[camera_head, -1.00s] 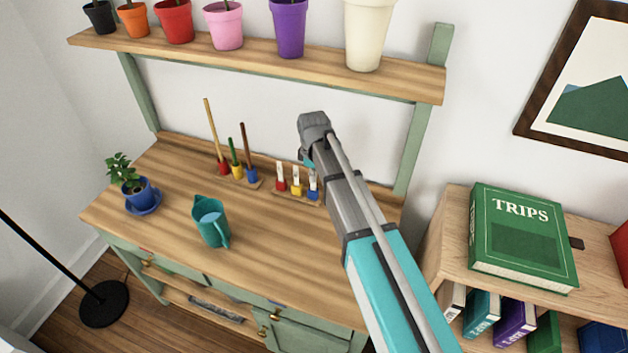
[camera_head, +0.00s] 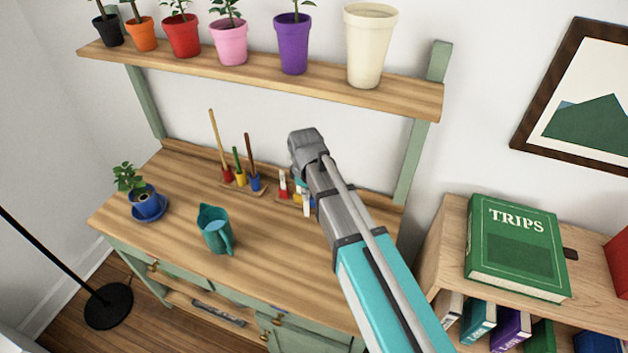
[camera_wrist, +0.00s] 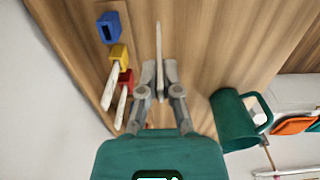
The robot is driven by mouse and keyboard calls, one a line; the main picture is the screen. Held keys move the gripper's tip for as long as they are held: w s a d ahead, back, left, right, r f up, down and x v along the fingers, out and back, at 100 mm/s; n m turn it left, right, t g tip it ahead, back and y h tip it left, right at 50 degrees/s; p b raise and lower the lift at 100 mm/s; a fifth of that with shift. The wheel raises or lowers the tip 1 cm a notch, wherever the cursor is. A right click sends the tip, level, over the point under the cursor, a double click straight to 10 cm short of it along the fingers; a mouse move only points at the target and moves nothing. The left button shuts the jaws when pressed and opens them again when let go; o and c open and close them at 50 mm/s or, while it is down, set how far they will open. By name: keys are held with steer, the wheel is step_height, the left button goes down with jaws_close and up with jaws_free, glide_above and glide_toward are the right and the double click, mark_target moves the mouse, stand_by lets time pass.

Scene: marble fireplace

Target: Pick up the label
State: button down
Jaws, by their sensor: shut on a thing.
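A white label (camera_wrist: 158,60) is between the fingers of my gripper (camera_wrist: 160,85), seen nearly edge-on in the wrist view. My gripper is shut on it. In the head view the white label (camera_head: 306,208) hangs below the end of my arm, which hides most of the gripper. To its left in the wrist view stand a blue holder (camera_wrist: 109,27) with an empty slot, a yellow holder (camera_wrist: 119,54) with a white label (camera_wrist: 109,88), and a red holder (camera_wrist: 126,78) with another white label (camera_wrist: 121,108).
A teal watering can (camera_head: 214,230) stands on the wooden bench (camera_head: 180,265). A potted plant (camera_head: 145,200) is at the left. Coloured tools stand in a rack (camera_head: 240,187) at the back. A shelf (camera_head: 260,75) with several pots is above. Free bench surface lies around the can.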

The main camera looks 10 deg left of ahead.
steer(key=s+a, duration=0.1)
steer(key=s, duration=0.9)
steer(key=shift+s+a, duration=0.25)
steer(key=shift+s, duration=0.05)
steer(key=shift+s, duration=0.1)
stand_by(0.4)
